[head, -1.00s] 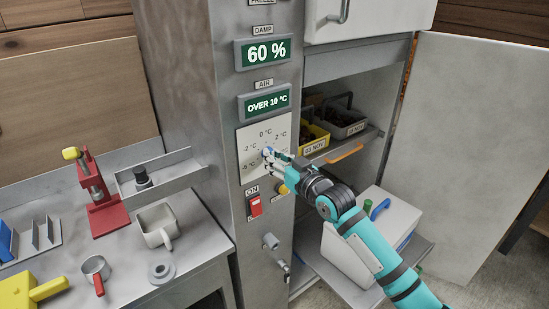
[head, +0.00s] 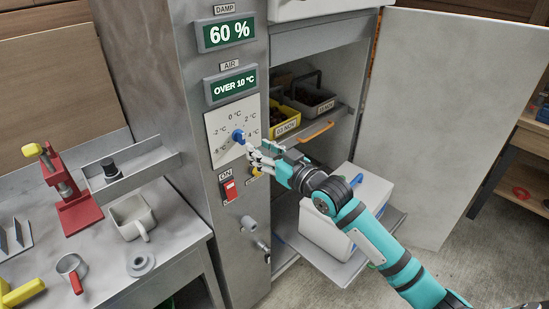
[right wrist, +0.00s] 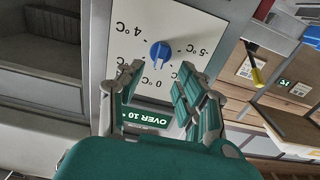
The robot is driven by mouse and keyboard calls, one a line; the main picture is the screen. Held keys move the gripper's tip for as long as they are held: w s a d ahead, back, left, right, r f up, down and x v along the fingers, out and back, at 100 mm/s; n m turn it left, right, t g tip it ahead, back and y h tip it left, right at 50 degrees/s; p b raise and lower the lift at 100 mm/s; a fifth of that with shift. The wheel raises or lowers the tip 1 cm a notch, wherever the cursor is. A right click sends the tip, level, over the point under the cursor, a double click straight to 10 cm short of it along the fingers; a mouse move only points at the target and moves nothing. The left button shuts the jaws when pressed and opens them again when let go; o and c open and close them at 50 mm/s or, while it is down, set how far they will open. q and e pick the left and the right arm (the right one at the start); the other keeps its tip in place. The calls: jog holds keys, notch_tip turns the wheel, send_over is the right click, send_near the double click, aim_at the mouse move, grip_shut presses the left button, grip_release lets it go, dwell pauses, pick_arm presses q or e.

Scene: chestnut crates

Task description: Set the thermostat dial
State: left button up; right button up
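The blue thermostat dial (head: 238,135) sits on a white scale plate (head: 218,150) marked in °C, on the grey cabinet column. It also shows in the right wrist view (right wrist: 160,51), just beyond my fingertips, with its pointer mark towards the 0 °C side of the scale; the exact setting is hard to read. My right gripper (head: 257,154) is just right of and below the dial. In the right wrist view the right gripper (right wrist: 158,70) has its fingers apart with nothing between them, and a gap seems to separate them from the dial. My left gripper is not in view.
Above the dial, a display (head: 230,84) reads OVER 10 °C and another (head: 225,33) reads 60 %. Below is a red ON switch (head: 228,190). The open cabinet holds crates (head: 285,125) and a white box (head: 345,205). A red press (head: 68,190) and a mug (head: 130,215) stand left.

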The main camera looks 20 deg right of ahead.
jog(key=v, duration=0.5)
jog(key=shift+s, duration=0.3)
jog(key=shift+d+f, duration=0.1)
